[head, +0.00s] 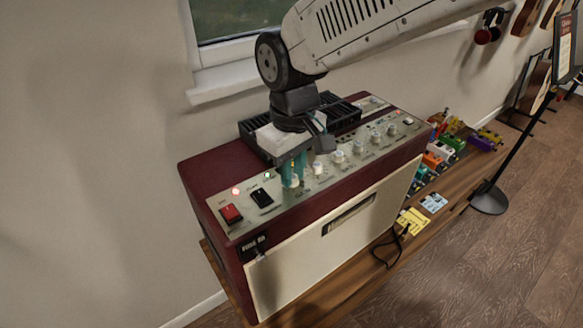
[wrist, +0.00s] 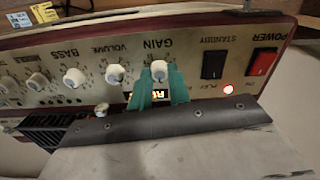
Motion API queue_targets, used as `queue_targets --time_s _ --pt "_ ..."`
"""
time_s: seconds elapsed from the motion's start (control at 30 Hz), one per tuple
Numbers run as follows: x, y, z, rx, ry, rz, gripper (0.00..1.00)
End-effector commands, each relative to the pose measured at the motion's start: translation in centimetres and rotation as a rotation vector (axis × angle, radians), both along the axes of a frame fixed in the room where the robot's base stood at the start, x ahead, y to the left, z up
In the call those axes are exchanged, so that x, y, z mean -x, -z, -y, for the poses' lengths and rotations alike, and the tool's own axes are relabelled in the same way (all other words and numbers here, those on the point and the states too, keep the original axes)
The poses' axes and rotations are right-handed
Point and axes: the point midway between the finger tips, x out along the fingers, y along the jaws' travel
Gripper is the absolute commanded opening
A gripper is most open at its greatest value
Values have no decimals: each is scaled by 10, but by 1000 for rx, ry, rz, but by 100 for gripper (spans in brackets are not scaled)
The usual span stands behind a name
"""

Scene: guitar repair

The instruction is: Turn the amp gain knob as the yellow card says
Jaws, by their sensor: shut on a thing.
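The maroon and cream amp (head: 335,225) stands on a wooden bench, its control panel facing up. The white gain knob (wrist: 159,71) sits under the upside-down word GAIN in the wrist view. My gripper (wrist: 160,84) is shut on this knob, one teal fingertip at each side. In the head view my gripper (head: 293,175) comes down on the knob at the left of the knob row. The knob's pointer is too small to read. The yellow card (head: 412,220) lies on the bench at the amp's right; its writing is not readable. It also shows in the wrist view (wrist: 19,20).
Red power (head: 231,214) and black standby (head: 262,198) switches sit left of the gain knob. The volume knob (wrist: 115,74) is close beside it. A lit display (wrist: 156,97) is partly hidden by the fingers. Colourful pedals (head: 445,150) and a blue card (head: 433,203) lie on the bench.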

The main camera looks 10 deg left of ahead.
Motion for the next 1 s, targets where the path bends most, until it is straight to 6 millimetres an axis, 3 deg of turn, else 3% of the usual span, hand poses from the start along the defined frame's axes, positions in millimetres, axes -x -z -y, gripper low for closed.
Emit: queue_targets --time_s 0.5,1.0 --pt "-2 -1 0 -3 342 4 0" --pt "-2 -2 0 -5 408 5 0"
